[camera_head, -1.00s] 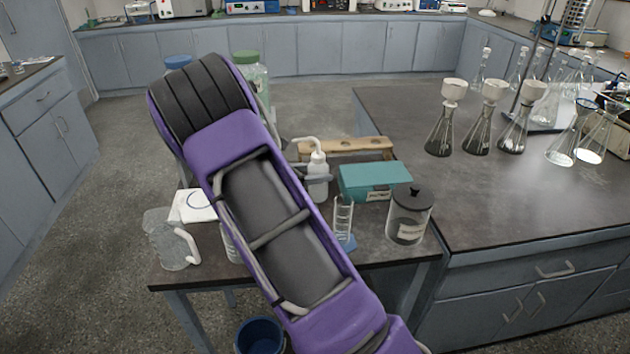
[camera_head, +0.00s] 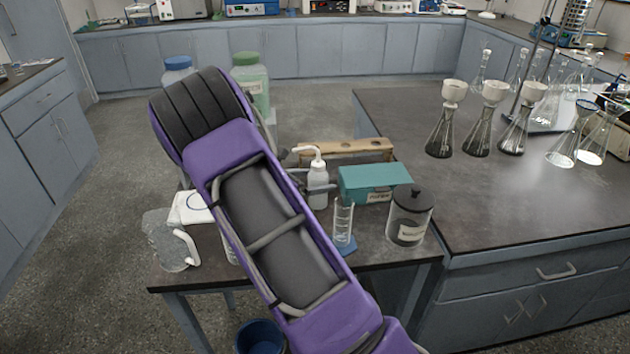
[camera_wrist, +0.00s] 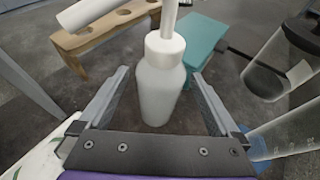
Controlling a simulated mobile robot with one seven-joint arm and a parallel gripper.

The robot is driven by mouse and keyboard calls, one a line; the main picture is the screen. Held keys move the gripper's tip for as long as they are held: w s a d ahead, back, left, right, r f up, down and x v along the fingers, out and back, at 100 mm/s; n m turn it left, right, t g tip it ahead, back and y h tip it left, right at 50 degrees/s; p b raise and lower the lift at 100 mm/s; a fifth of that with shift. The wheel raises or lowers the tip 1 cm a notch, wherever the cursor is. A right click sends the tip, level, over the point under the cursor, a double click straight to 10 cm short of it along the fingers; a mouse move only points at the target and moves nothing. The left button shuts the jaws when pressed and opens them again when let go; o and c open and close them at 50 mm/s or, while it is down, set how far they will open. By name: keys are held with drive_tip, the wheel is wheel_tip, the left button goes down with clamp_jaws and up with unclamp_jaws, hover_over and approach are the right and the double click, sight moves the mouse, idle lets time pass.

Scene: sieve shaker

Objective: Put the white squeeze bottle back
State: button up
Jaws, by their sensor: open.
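The white squeeze bottle (camera_head: 318,186) stands upright on the small dark table (camera_head: 285,264), with its bent spout at the top. In the wrist view the bottle (camera_wrist: 160,85) stands between the two fingers of my gripper (camera_wrist: 160,95), with a visible gap on each side. My gripper is open around the bottle and does not appear to hold it. In the head view my purple arm hides most of my gripper and part of the table.
A teal box (camera_head: 373,183), a lidded jar (camera_head: 409,216) and a graduated cylinder (camera_head: 343,222) stand right of the bottle. A wooden rack (camera_head: 346,146) lies behind it. A clear pitcher (camera_head: 168,240) stands at the table's left. A blue bin (camera_head: 261,338) is below.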

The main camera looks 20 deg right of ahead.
drive_tip(key=v, duration=1.2)
drive_tip(key=shift+p, duration=0.4)
